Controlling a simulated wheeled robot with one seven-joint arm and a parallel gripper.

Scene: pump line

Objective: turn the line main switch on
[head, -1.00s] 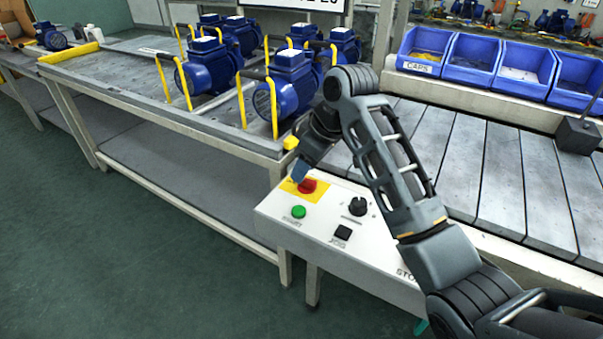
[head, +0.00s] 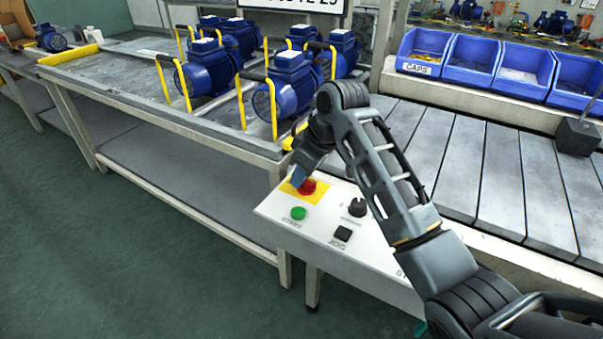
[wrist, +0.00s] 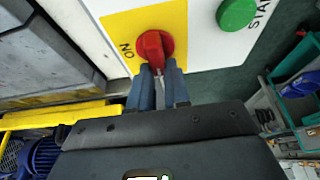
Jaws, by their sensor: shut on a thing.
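The line main switch is a red rotary knob (head: 308,187) on a yellow plate (head: 291,189), set in the white control panel (head: 322,236). In the wrist view the red knob (wrist: 153,47) shows close up, with the word ON printed beside it on the yellow plate (wrist: 117,27). Its handle end points towards my gripper (wrist: 160,75), whose two blue-grey fingers are shut on it. In the head view my gripper (head: 301,179) reaches down to the knob from behind and partly covers it.
A green start button (head: 298,213), a black selector (head: 357,207) and a black button (head: 342,233) are on the same panel. A slatted conveyor (head: 497,178) lies behind my arm. Blue pumps (head: 283,93) stand on the bench at left.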

